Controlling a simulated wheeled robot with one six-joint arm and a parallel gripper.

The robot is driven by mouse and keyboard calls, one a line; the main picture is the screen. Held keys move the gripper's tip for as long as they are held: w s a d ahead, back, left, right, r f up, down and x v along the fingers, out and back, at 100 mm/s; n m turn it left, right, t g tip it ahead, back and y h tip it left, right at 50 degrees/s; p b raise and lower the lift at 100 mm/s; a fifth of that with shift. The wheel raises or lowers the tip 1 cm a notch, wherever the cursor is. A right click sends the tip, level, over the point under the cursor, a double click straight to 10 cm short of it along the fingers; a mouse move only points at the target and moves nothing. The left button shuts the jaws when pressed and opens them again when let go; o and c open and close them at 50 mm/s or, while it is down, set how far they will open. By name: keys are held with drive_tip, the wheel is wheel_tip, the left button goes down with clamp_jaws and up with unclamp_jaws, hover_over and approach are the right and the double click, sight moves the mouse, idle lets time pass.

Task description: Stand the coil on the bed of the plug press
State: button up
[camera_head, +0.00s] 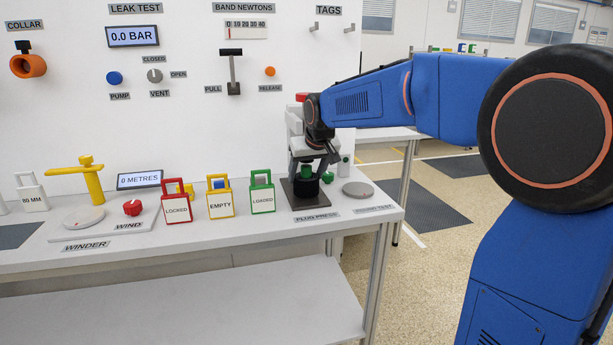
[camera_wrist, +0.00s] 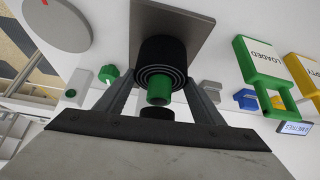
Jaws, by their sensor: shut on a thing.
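The coil is a black wound roll with a green core; it shows in the head view (camera_head: 306,190) and the wrist view (camera_wrist: 161,52). It is upright over the dark square bed of the plug press (camera_head: 305,204), also visible in the wrist view (camera_wrist: 190,22). I cannot tell whether its underside touches the bed. My gripper (camera_head: 308,170) is over the bed, with its fingers (camera_wrist: 160,85) shut on the coil from two sides. A black round part (camera_wrist: 156,113) shows near the green core, closer to the wrist camera.
A green "LOADED" tag (camera_head: 262,200) and yellow "EMPTY" tag (camera_head: 220,204) stand left of the press, with a red "LOCKED" tag (camera_head: 176,210) beyond. A grey round disc (camera_head: 358,189) lies right of the press near the bench's right end. The winder (camera_head: 85,217) is far left.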

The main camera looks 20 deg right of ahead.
drive_tip(key=shift+f, duration=0.25)
drive_tip(key=shift+f, duration=0.15)
drive_tip(key=o, duration=1.4)
drive_tip(key=shift+o, duration=0.2)
drive_tip(key=shift+r, duration=0.2)
drive_tip(key=v, duration=1.2)
drive_tip(key=s+d+f, duration=0.2)
drive_tip(key=s+f, duration=0.5)
drive_tip(key=s, duration=0.5)
drive_tip(key=s+d+f+g, duration=0.1)
drive_tip(key=s+d+f, duration=0.1)
drive_tip(key=s+f, duration=0.5)
drive_tip(key=s+d+f+m, duration=0.1)
drive_tip(key=s+f, duration=0.7)
drive_tip(key=s, duration=1)
drive_tip(key=shift+d+g+h, duration=0.3)
drive_tip(key=shift+d+g, duration=0.1)
drive_tip(key=shift+d, duration=0.3)
